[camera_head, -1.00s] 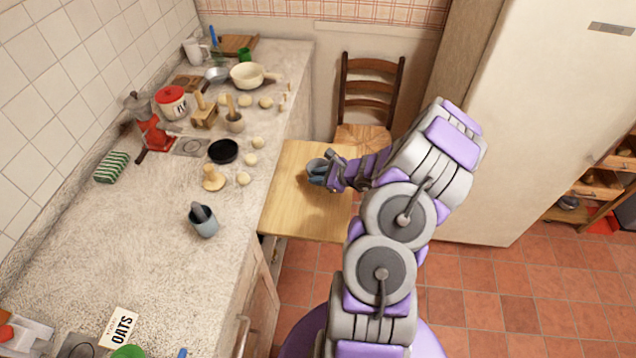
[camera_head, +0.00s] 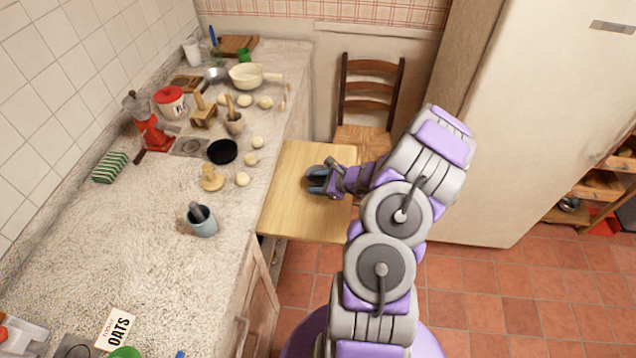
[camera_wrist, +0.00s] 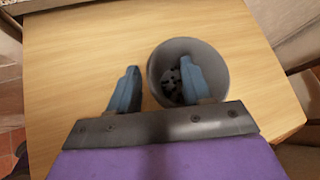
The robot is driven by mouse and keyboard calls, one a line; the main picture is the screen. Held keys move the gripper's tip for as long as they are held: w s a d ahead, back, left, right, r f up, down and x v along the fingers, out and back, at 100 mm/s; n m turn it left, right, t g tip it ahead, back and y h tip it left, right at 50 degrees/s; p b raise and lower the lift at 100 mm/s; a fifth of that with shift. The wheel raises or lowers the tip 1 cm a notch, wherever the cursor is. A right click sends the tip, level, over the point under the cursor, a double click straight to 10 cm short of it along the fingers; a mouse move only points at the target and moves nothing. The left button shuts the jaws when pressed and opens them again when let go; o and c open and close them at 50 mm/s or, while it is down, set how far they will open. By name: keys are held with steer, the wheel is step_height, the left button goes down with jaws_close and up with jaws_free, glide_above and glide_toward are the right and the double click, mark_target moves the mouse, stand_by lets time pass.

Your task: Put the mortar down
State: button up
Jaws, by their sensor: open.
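A round grey mortar (camera_wrist: 210,55) stands on the wooden pull-out board in the wrist view, its opening facing the camera and dark specks showing inside. My gripper (camera_wrist: 163,80) is open. Its right finger overlaps the mortar's opening and its left finger is outside, left of the rim. I cannot tell whether either touches the wall.
A blue-grey cup with a pestle (camera_head: 202,222) stands on the stone counter (camera_head: 110,240) to the left. A wooden mortar with a pestle (camera_head: 234,122) is farther back. A chair (camera_head: 370,95) stands behind the board. The board's left and front parts are clear.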

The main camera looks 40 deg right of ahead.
steer(key=p+v, duration=0.3)
steer(key=v, duration=0.9)
steer(key=w+a+r+n+g+y, duration=0.4)
steer(key=a+r+n, duration=0.5)
steer(key=a, duration=0.6)
steer(key=s+a+r+n+g+y, duration=0.15)
steer(key=a+r+n, duration=0.5)
steer(key=a, duration=0.65)
steer(key=s+a+r+n+g+h, duration=0.35)
steer(key=s+a+n+g, duration=0.2)
steer(key=s+a, duration=0.4)
steer(key=s+d+r+n+h, duration=0.1)
steer(key=s+r+n+h, duration=0.1)
steer(key=s, duration=0.5)
steer(key=s+d+r+n+g+h, duration=0.1)
steer(key=s+d+r+n+h, duration=0.1)
steer(key=s+n, duration=0.3)
steer(key=s+h, duration=0.1)
steer(key=s, duration=0.2)
steer(key=shift+d+n+h, duration=0.3)
steer(key=shift+d, duration=0.05)
steer(key=shift+r, duration=0.1)
